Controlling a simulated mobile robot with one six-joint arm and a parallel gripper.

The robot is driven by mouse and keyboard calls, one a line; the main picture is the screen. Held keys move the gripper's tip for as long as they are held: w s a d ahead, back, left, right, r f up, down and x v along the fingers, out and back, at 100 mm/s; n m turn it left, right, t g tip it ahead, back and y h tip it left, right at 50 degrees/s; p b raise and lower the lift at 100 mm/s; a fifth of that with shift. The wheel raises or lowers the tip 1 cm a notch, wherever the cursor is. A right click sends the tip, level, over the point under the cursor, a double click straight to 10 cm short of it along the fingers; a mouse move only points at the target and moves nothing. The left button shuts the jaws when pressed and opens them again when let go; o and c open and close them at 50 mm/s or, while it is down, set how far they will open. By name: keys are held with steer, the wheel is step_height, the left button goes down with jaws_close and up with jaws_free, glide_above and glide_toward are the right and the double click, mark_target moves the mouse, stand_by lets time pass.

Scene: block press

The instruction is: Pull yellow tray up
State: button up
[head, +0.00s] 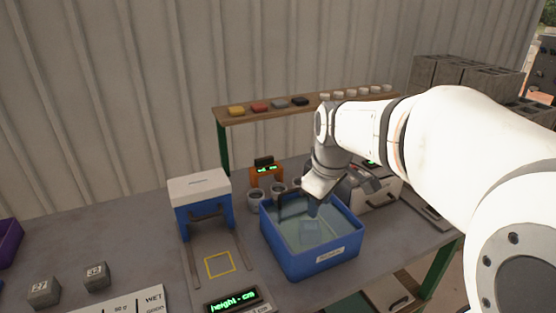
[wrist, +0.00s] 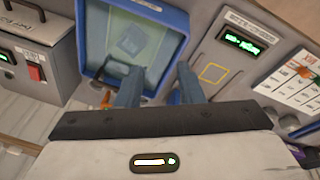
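No yellow tray shows clearly in either view. A blue tub (head: 305,265) with a white label stands on the table, holding water, with a grey block (head: 311,229) under the surface. In the wrist view the tub (wrist: 183,22) and block (wrist: 132,41) show beyond my fingers. My gripper (head: 298,203) is over the back part of the tub, pointing down. In the wrist view its fingers (wrist: 160,82) are apart with nothing seen between them. A small orange piece (wrist: 105,98) shows beside the left finger near the tub's rim; I cannot tell what it is.
A blue-and-white press (head: 200,199) stands left of the tub, with a yellow outlined square (head: 219,264) before it. Two grey blocks (head: 96,275) lie at left. Cups (head: 256,200) and an orange scale (head: 266,174) stand behind. A shelf (head: 250,117) runs along the back.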

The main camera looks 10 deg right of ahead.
steer(key=w+f+n, duration=0.3)
steer(key=w+n, duration=0.3)
steer(key=w, duration=0.5)
steer(key=w+f+n, duration=0.2)
steer(key=w+n, duration=0.5)
steer(key=w, duration=0.3)
steer(key=shift+g, duration=0.4)
steer(key=f, duration=0.2)
steer(key=w+f, duration=0.1)
steer(key=f, duration=0.4)
steer(key=shift+w, duration=0.3)
jaws_close()
